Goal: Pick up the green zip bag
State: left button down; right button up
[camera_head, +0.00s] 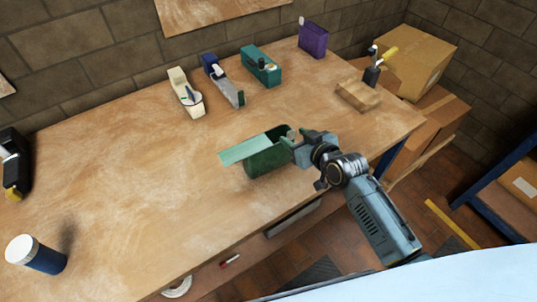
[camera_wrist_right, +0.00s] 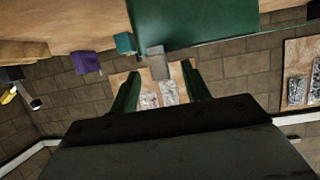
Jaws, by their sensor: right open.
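The green zip bag (camera_head: 268,163) is a dark green, rounded body near the front edge of the workbench. A flat, paler green panel (camera_head: 245,149) lies across its top and juts out to the left. My right gripper (camera_head: 296,136) is at the bag's right end, close to its top; I cannot tell whether it touches. In the wrist view a large green surface (camera_wrist_right: 200,18), apparently the bag, fills the top. There my right gripper (camera_wrist_right: 161,80) has its two green fingers apart, with nothing seen held between them. My left gripper is not in view.
Along the back stand a cream dispenser (camera_head: 180,85), a blue-and-grey dispenser (camera_head: 225,82), a teal box (camera_head: 261,65) and a purple box (camera_head: 313,40). A wooden block (camera_head: 358,95) is at right, a white-lidded jar (camera_head: 38,256) front left.

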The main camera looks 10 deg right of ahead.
aim_at(292, 135)
jog(key=x, duration=0.3)
jog(key=shift+w, duration=0.15)
grip_shut()
